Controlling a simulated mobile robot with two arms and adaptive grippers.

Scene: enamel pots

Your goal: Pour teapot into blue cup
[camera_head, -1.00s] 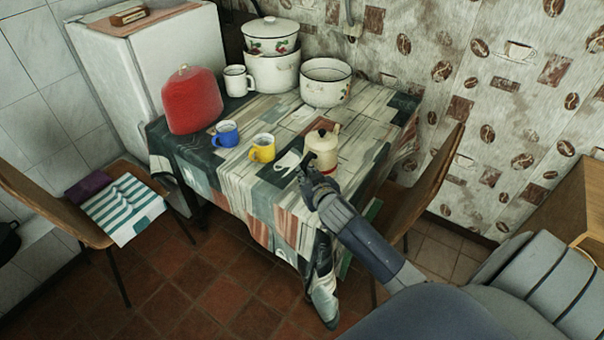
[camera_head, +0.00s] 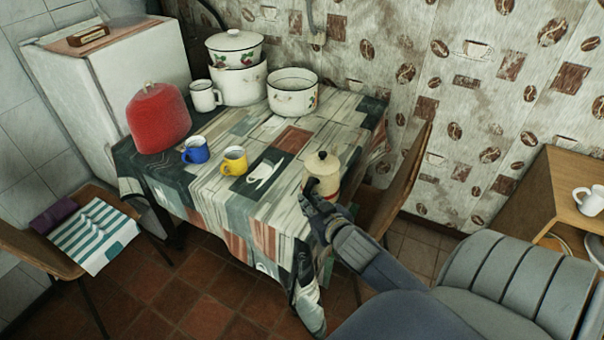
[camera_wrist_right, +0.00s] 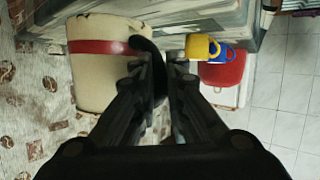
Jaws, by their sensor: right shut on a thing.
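The cream teapot (camera_head: 322,167) with a red band is at the table's right front edge in the head view. My right gripper (camera_head: 314,190) is shut on its dark handle, seen close up in the right wrist view, where the teapot (camera_wrist_right: 98,65) fills the upper left. The teapot looks upright; I cannot tell whether it touches the table. The blue cup (camera_head: 195,150) stands on the table to the left, beside a yellow cup (camera_head: 234,160). The blue cup (camera_wrist_right: 224,47) also shows partly behind the yellow one in the wrist view. My left gripper is not in view.
A red cozy-like cover (camera_head: 158,118), a white mug (camera_head: 205,96), stacked enamel pots (camera_head: 238,84) and an open pot (camera_head: 292,95) stand at the table's back. A chair (camera_head: 405,185) is close at the right. The cloth between teapot and cups is clear.

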